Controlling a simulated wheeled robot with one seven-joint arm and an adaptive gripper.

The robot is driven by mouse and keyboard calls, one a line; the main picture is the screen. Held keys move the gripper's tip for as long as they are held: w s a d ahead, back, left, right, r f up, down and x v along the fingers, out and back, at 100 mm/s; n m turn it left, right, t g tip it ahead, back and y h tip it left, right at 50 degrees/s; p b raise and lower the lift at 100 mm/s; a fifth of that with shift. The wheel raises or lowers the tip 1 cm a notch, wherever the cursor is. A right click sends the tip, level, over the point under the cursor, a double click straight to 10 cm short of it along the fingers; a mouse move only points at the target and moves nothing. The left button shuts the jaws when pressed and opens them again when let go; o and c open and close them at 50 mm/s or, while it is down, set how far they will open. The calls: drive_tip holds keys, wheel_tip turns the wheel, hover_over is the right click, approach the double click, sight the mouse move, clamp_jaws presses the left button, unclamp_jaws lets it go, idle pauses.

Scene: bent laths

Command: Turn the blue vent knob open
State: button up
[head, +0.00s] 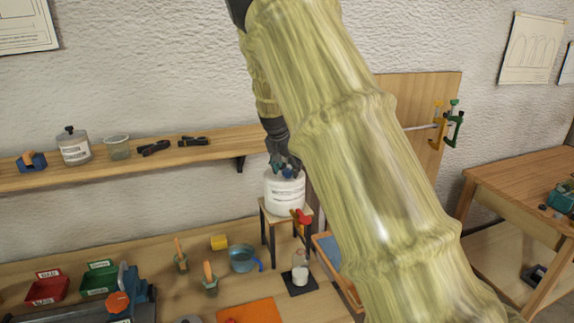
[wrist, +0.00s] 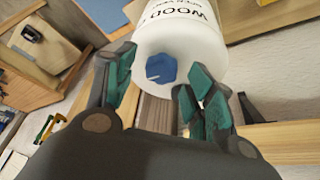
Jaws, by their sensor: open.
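The blue vent knob (wrist: 161,69) sits on the top end of a white container (wrist: 200,38), whose label reads "WOOD" in the wrist view. The knob carries a pale mark line. My gripper (wrist: 152,88) is open, with one green-padded finger on each side of the knob; I cannot tell whether either finger touches it. In the head view the white container (head: 285,196) stands on a small stool, and my gripper (head: 284,166) is right above its top. A red tap (head: 302,216) is low on the container. The knob is mostly hidden there by the fingers.
My arm crosses the middle of the head view. A wall shelf (head: 215,143) with jars and black clips is left of the container. Below are a bottle on a dark pad (head: 300,277), a blue jug (head: 243,258), brushes and bins on the bench. Clamps (head: 447,124) hang at right.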

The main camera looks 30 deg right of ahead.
drive_tip(key=shift+w+d+f, duration=0.1)
drive_tip(key=shift+w+f, duration=0.15)
drive_tip(key=shift+f, duration=0.3)
drive_tip(key=shift+s+r, duration=0.1)
drive_tip(key=shift+s, duration=0.05)
drive_tip(key=c, duration=1)
